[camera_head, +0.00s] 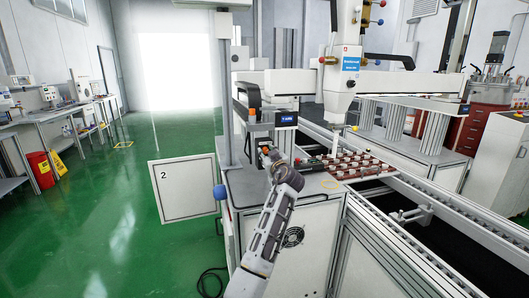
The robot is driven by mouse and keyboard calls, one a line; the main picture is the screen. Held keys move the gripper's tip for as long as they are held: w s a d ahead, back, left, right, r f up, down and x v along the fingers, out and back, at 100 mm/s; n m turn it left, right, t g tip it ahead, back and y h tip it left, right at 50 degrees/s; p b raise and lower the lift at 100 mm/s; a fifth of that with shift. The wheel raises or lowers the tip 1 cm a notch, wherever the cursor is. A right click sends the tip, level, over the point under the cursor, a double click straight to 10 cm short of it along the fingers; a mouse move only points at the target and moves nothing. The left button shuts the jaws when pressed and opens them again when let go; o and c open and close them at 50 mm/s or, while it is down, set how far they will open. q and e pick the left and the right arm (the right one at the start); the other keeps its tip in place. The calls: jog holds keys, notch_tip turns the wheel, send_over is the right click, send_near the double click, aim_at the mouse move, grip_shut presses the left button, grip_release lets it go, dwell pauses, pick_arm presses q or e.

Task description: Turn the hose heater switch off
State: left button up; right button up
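My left gripper (268,158) is at the end of the grey arm that rises from the bottom centre. It is in front of the machine's near side post, just left of the work surface. It is small and partly hidden by its own wrist, so I cannot tell whether its fingers are open or shut. A control unit with a blue display (286,119) is just above it, with small orange parts (252,114) to its left. I cannot make out the hose heater switch clearly. My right gripper is not in view.
A tray of small reddish parts (362,174) lies on the conveyor under the white dispensing head (340,85). A white panel marked 2 (184,190) stands out left of the machine. A round blue knob (220,192) is at the cabinet's edge.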

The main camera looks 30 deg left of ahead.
pick_arm(q)
jog(key=shift+w+a, duration=0.2)
dwell(0.3)
grip_shut()
